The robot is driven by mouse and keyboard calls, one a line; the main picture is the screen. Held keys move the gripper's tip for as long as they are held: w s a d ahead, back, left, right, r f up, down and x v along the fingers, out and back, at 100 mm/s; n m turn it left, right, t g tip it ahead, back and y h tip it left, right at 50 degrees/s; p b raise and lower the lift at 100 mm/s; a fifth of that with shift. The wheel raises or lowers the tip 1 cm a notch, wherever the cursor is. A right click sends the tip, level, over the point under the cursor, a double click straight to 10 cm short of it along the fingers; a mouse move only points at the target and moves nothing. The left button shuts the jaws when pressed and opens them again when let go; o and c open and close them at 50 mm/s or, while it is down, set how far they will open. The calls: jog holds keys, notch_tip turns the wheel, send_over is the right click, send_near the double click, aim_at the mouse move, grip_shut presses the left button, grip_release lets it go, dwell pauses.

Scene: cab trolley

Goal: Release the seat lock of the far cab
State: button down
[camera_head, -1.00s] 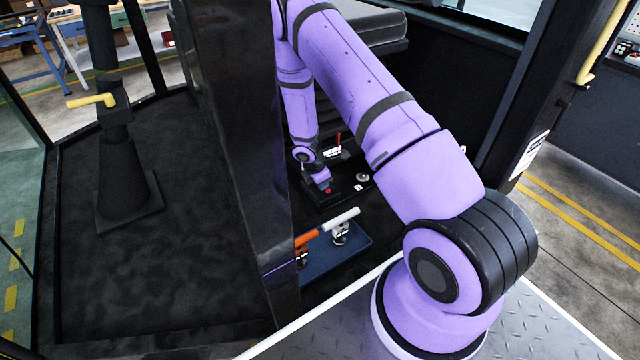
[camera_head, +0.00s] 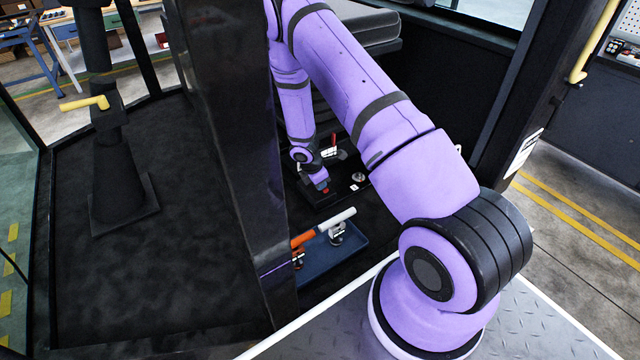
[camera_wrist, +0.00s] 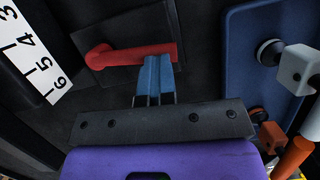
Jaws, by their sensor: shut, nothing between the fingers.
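A red lever with a bent end (camera_wrist: 130,57) sits on a dark square plate in the wrist view, lying roughly across the picture. My gripper (camera_wrist: 159,62) is shut, with its blue fingertips at the lever's right end. I cannot tell whether they touch it. In the head view my gripper (camera_head: 321,182) is low inside the cab, beside a dark console (camera_head: 340,190). The lever under the fingertips is mostly hidden there. A number scale (camera_wrist: 35,55) lies left of the lever in the wrist view.
A blue tray (camera_head: 345,262) holding white-handled and orange-handled items lies in front of the console. It also shows at the right of the wrist view (camera_wrist: 240,75). A dark pillar (camera_head: 225,150) stands close left of my arm. A yellow-handled column (camera_head: 118,180) stands farther left.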

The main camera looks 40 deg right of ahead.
dwell(0.4)
jog(key=shift+a+r, duration=0.1)
jog(key=shift+a, duration=0.5)
jog(key=a+v, duration=0.2)
jog(key=v, duration=0.9)
jog(key=shift+w+a, duration=0.2)
jog(key=shift+w, duration=0.1)
